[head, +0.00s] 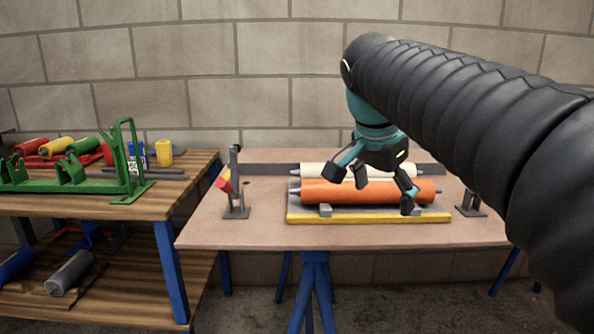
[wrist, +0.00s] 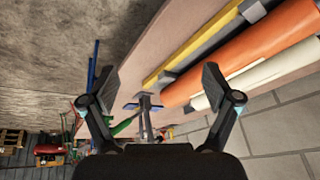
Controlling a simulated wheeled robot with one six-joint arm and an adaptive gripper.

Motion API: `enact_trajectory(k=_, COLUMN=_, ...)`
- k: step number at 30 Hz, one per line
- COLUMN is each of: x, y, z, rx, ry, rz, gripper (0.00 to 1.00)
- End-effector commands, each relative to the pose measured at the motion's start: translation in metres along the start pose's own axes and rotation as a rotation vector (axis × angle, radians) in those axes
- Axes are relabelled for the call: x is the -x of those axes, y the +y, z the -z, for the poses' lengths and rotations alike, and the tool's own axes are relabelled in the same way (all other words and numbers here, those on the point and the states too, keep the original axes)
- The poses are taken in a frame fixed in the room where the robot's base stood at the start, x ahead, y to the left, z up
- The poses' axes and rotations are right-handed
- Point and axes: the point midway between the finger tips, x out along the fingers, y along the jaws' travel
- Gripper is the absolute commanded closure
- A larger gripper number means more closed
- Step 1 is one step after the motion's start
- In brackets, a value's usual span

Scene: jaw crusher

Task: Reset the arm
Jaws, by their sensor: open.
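My gripper (head: 381,188) is open and empty in the head view, in front of and above the rollers on the table. My black ribbed arm comes in from the right edge. The gripper's two spread fingers (wrist: 162,86) also show in the wrist view, with nothing between them. An orange roller (head: 345,192) lies on a yellow-edged tray (head: 345,219), and a cream roller (head: 325,170) lies behind it. Both rollers show at the upper right of the wrist view. The gripper partly hides both rollers, and I cannot tell whether it touches them.
The table (head: 210,225) has a grey upright stand (head: 236,190) on its left and another stand (head: 470,204) on its right. A wooden workbench (head: 95,206) at left holds a green frame (head: 70,183) and several coloured cylinders. A block wall (head: 210,80) stands behind.

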Motion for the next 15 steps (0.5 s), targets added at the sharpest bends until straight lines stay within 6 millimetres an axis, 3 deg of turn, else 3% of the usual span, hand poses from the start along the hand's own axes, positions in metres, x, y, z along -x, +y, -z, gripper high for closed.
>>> enact_trajectory(k=3, x=-0.011, y=0.036, z=-0.021, rx=0.166, ry=-0.019, rz=0.05, gripper=0.12)
enact_trajectory(k=15, x=-0.083, y=0.139, z=-0.117, rx=0.682, ry=-0.002, rz=0.228, gripper=0.12)
